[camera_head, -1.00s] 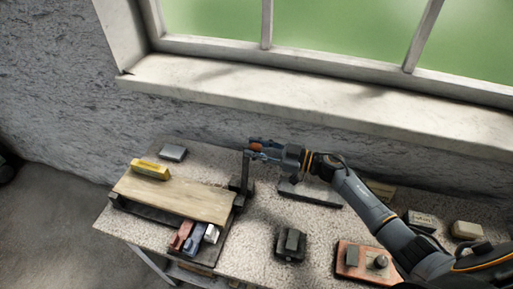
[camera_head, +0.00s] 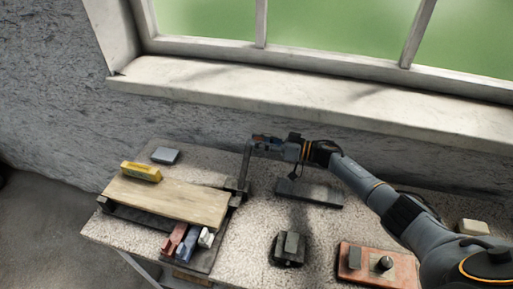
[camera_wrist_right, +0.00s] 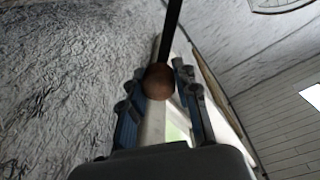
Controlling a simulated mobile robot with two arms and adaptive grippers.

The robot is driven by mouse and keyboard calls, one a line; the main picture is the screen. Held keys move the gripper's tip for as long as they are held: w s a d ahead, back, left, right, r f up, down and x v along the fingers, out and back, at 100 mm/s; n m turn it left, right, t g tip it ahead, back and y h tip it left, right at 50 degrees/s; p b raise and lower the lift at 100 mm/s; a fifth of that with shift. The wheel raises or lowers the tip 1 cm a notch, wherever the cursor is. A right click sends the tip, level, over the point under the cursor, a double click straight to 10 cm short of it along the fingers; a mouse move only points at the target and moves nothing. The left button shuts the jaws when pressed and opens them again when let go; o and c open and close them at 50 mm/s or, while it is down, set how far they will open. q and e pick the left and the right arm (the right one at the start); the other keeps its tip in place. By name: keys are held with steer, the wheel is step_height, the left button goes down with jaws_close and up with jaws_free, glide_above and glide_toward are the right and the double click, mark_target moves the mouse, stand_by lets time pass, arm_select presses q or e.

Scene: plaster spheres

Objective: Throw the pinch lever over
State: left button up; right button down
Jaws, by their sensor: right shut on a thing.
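The pinch lever is a dark upright rod (camera_head: 245,165) at the right end of the wooden board in the head view, leaning slightly right at its top. My right gripper (camera_head: 262,141) is at the lever's top, its arm coming in from the right. In the right wrist view, a round reddish-brown knob (camera_wrist_right: 158,82) sits between the two blue-grey fingers (camera_wrist_right: 160,100), with the dark rod running up from it. The gripper is shut on this knob. The head view mostly hides the knob behind the fingers. My left gripper is not in view.
A wooden board (camera_head: 165,200) carries a yellow block (camera_head: 141,171). Red, blue and white pieces (camera_head: 187,243) lie in front of it. A dark flat bar (camera_head: 310,193), a dark block device (camera_head: 290,248) and a red plate (camera_head: 375,264) with a knob stand right. The windowsill (camera_head: 300,105) runs behind.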

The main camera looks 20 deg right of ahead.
steer(key=shift+w+d+f+m+b, duration=0.3)
steer(key=shift+w+f+m+b, duration=0.2)
steer(key=shift+f, duration=0.2)
steer(key=shift+w+d+f+m+b, duration=0.25)
steer(key=shift+f+m+b, duration=0.15)
steer(key=shift+f+b, duration=0.2)
steer(key=c, duration=1.3)
jaws_free()
steer(key=o, duration=0.3)
steer(key=shift+w+f, duration=0.1)
steer(key=shift+f, duration=0.05)
steer(key=v, duration=1.2)
steer(key=shift+r, duration=0.2)
